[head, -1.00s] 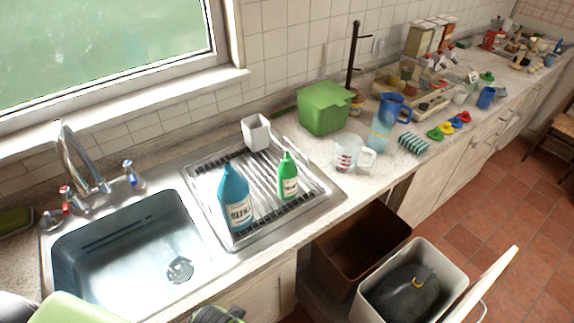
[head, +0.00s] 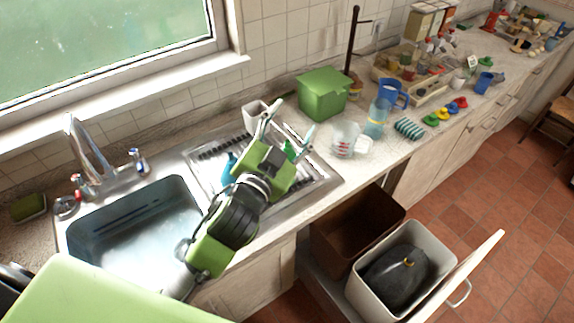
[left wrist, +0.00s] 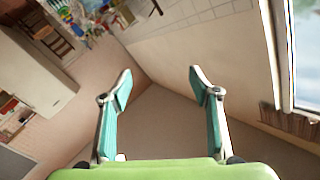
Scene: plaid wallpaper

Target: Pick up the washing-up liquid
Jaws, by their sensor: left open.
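A green bottle (head: 289,149) stands on the steel draining rack, mostly hidden behind my left gripper. A blue bottle (head: 228,170) stands left of it, also largely covered by my arm. I cannot tell from the visible parts which one is the washing-up liquid. My left gripper (head: 288,121) is open above the drainer, its fingers pointing up and away toward the back right. In the left wrist view the gripper (left wrist: 159,74) has nothing between its spread fingers, and neither bottle shows there. My right gripper is not in view.
A white cup (head: 254,114) stands behind the gripper, and a green box (head: 322,97) further right. A measuring jug (head: 346,140) and a blue jug (head: 391,92) stand on the counter. The sink (head: 135,225) is to the left. An open drawer with bins (head: 400,275) juts out below.

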